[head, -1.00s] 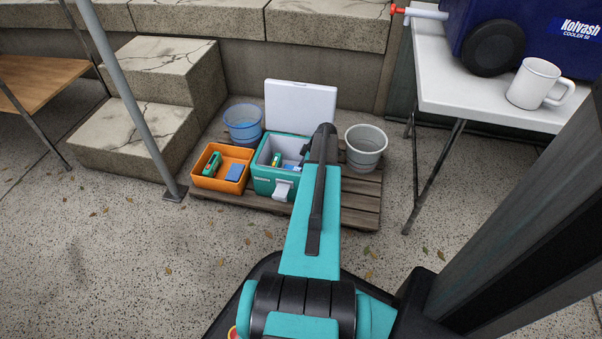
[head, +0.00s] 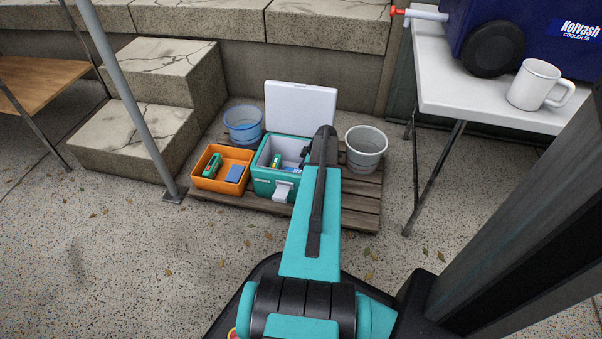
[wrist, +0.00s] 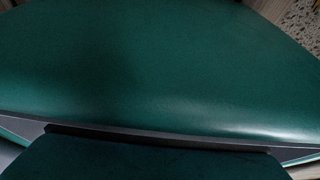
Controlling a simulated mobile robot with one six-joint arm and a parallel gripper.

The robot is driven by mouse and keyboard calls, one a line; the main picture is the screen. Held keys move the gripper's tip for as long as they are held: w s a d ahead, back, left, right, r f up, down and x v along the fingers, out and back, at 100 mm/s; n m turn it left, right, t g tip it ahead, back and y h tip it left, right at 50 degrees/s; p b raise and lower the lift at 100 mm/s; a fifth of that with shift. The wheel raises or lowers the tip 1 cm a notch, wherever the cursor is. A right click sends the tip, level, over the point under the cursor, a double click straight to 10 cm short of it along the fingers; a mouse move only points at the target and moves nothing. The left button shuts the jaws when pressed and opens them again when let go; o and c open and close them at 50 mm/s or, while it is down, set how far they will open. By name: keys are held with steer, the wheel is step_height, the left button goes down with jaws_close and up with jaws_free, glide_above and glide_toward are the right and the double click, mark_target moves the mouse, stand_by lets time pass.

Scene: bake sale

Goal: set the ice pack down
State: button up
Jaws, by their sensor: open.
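An open teal cooler (head: 262,184) with a white interior stands on a wooden pallet. Inside it are a small green item (head: 277,160) and a bit of blue (head: 291,169); I cannot tell which is the ice pack. My gripper (head: 304,157) is open at the cooler's right side, mostly hidden behind my forearm. In the wrist view a smooth dark green surface (wrist: 160,70) fills most of the picture, very close; I cannot tell what it belongs to. Whether anything touches the fingers is hidden.
An orange bin (head: 209,184) left of the cooler holds a green item (head: 213,164) and a blue block (head: 235,173). A blue bucket (head: 243,126) and a grey bucket (head: 366,146) flank the cooler. Its white lid (head: 300,108) stands behind. A white table (head: 450,88) is at right.

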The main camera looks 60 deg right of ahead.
steer(key=p+v, duration=0.5)
steer(key=v, duration=0.7)
steer(key=shift+r, duration=0.25)
steer(key=shift+r+p, duration=0.1)
steer(key=shift+p, duration=0.2)
